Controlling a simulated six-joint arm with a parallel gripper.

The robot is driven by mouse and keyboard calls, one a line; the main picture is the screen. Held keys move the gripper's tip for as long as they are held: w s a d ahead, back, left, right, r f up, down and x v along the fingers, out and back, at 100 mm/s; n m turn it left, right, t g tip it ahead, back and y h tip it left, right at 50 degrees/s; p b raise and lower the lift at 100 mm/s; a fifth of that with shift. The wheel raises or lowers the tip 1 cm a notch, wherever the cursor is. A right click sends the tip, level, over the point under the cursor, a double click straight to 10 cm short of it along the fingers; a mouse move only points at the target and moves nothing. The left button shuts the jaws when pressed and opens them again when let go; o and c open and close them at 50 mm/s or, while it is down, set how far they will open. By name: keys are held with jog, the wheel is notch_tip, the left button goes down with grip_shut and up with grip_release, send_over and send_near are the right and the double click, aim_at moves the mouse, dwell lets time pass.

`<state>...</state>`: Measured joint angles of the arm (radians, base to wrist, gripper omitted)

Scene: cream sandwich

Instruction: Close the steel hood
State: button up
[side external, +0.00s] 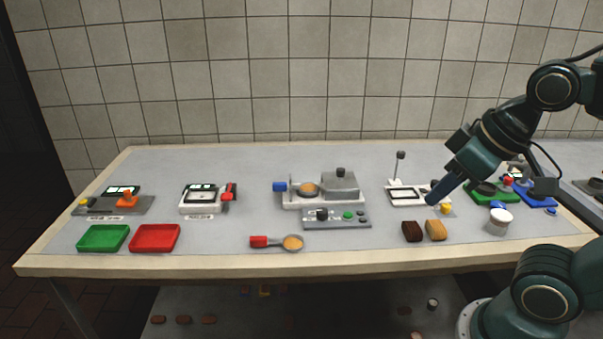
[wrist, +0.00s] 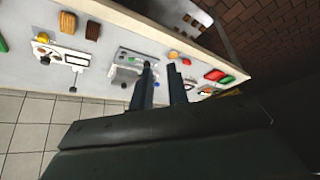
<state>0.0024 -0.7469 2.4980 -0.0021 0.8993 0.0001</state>
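The steel hood (side external: 341,184) is a grey box with a black knob on top, in the middle of the table in the side view. It sits on the right part of a pale metal station (side external: 292,204), beside a round tan piece (side external: 307,188) that is left uncovered. A blue handle (side external: 280,187) sticks out at the station's left. My gripper (side external: 432,198) is in the air to the right of the hood, well apart from it. In the wrist view my gripper (wrist: 159,67) shows two separate fingers with nothing between them. The fingers partly hide the station there.
A control panel (side external: 336,218) with knobs and a green button lies in front of the station. A red-handled ladle (side external: 270,242) lies nearer the front edge. Brown (side external: 411,232) and tan (side external: 436,230) blocks sit below my gripper. Green (side external: 103,238) and red (side external: 154,238) trays are at left.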

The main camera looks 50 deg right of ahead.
jog(key=shift+w+r, duration=0.1)
jog(key=shift+w, duration=0.1)
grip_shut()
jog(key=w+d+m+y, duration=0.1)
jog(key=w+d, duration=0.4)
jog(key=w, duration=0.4)
jog(key=w+d+m, duration=0.1)
jog(key=w+d, duration=0.5)
jog(key=w, duration=0.2)
jog(key=w+d+f+m, duration=0.1)
jog(key=w+d+f, duration=0.2)
jog(key=d, duration=0.6)
jog(key=w+d+f+m+t+y, duration=0.1)
jog(key=w+d+f, duration=0.2)
jog(key=d+f, duration=0.3)
jog(key=d, duration=0.4)
jog(key=shift+d+f+m+y, duration=0.2)
jog(key=shift+m+y, duration=0.1)
jog(key=shift+m, duration=0.1)
jog(key=shift+a+f, duration=0.1)
